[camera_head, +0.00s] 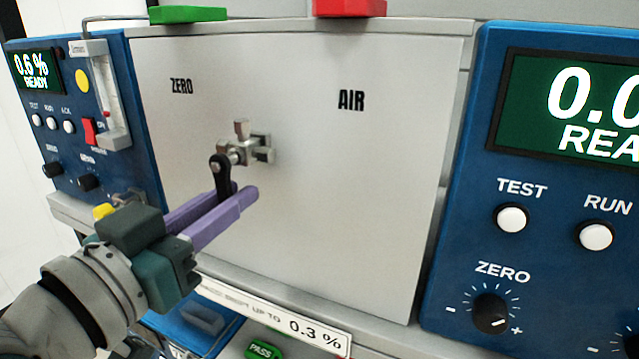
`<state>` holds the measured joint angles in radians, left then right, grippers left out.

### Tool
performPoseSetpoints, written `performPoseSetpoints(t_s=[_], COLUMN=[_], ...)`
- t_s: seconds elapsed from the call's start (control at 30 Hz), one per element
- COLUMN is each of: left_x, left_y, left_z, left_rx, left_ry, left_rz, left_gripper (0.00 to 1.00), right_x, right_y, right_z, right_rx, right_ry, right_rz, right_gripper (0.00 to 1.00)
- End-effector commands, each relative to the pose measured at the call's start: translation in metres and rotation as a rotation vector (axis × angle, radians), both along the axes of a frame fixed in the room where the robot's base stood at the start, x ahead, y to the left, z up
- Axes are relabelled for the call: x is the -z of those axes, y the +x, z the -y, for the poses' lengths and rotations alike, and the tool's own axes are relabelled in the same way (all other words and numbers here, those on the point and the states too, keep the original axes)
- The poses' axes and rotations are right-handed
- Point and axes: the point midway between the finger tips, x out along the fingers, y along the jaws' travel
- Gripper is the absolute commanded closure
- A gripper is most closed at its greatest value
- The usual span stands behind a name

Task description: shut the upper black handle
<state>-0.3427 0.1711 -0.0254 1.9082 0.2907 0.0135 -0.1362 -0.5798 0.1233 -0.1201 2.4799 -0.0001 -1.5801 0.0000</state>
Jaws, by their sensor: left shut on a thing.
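The black handle (221,176) is a short lever on a metal valve fitting (245,147), mounted on the grey-white panel between the words ZERO and AIR. The handle hangs down from its pivot, with its lower end between the purple fingers of my left gripper (246,196). The gripper comes in from the lower left and is shut on the handle. The fingers hide the handle's lower end. Only this one black handle shows on the panel. My right gripper is not in view.
A blue analyser (461,200) with a display, white buttons and a ZERO knob (491,312) stands at right. Another blue unit (135,110) with a flowmeter (103,95) stands at left. Green (187,14) and red (348,7) blocks sit on the panel's top. The panel's right half is clear.

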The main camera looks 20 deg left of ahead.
Motion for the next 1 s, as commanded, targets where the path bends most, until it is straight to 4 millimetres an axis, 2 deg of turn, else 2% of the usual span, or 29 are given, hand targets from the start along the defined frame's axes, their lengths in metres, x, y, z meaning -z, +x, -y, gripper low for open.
performPoseSetpoints(t_s=[0.2,0.23,0.5,0.77,0.87,1.0], left_x=[-0.001,-0.001,-0.001,0.001,0.003,0.006], left_y=[0.000,0.000,0.000,-0.002,-0.009,-0.031], left_z=[0.000,0.000,0.000,0.000,-0.001,-0.002], left_rx=[0.001,0.001,0.000,0.000,0.000,0.000], left_ry=[0.001,0.001,0.002,0.002,0.002,0.003], left_rz=[0.003,0.003,0.001,0.000,-0.001,-0.002], left_gripper=[1.00,0.78,0.50,0.50,0.50,0.50], right_x=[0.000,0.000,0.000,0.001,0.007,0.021], right_y=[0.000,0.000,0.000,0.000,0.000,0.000], right_z=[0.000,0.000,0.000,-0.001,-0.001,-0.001], right_rx=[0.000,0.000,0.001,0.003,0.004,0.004], right_ry=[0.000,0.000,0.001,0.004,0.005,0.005], right_rz=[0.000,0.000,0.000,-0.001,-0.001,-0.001], right_gripper=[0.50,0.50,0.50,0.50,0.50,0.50])
